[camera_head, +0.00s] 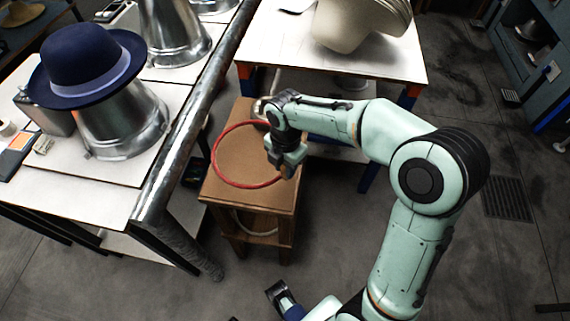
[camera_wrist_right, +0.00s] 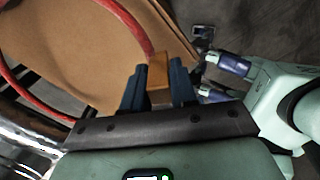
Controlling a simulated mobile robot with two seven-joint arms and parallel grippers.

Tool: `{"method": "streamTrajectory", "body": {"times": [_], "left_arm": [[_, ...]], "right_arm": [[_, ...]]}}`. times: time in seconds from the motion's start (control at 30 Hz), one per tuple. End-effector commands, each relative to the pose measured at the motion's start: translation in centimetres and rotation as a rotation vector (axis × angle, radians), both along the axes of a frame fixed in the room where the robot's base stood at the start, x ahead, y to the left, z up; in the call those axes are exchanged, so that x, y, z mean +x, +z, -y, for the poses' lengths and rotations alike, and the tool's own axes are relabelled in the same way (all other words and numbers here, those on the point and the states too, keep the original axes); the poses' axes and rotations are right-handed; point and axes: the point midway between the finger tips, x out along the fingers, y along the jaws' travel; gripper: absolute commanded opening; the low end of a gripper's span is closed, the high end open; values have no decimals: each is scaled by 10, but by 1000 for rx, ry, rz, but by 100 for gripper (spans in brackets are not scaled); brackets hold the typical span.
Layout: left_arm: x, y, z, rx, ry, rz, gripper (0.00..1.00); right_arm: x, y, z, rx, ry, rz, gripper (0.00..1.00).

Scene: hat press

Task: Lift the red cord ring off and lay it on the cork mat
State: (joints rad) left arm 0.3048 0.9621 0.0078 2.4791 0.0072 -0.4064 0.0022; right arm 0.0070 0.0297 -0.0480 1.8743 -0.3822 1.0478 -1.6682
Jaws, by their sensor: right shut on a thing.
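The red cord ring (camera_head: 216,166) shows in the head view over the brown cork-coloured top (camera_head: 235,192) of a small wooden stool. My right gripper (camera_head: 287,168) is at the ring's right side. In the right wrist view, the gripper (camera_wrist_right: 159,88) is shut on an orange-brown tab (camera_wrist_right: 158,70) where the red cord (camera_wrist_right: 128,22) ends. I cannot tell whether the ring touches the stool top or hangs just above it. A navy hat (camera_head: 85,55) sits on a metal block at left, with no ring on it. My left gripper (camera_head: 280,295) seems partly visible at the bottom; its opening is unclear.
A work table with a round metal rail (camera_head: 190,120) stands left of the stool. A white table (camera_head: 275,45) with a cream hat form (camera_head: 345,25) stands behind. A pale loop (camera_head: 240,222) lies on the stool's lower shelf. Grey floor to the right is mostly clear.

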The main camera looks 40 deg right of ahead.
Motion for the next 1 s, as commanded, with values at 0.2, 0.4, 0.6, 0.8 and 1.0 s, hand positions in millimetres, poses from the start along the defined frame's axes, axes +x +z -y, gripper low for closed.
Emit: {"method": "streamTrajectory", "body": {"times": [0.2,0.4,0.6,0.8,1.0], "left_arm": [[6,-20,0,4,5,23,62],[13,-31,0,7,10,46,62],[17,-37,-1,10,13,58,62],[17,-37,-1,10,14,60,62],[17,-37,-1,10,14,60,62]], "right_arm": [[0,-26,0,0,-1,0,0],[0,-44,0,0,-1,0,0],[0,-56,0,0,-2,0,0],[1,-57,0,0,-2,1,0],[0,-57,0,0,-1,1,0]]}}
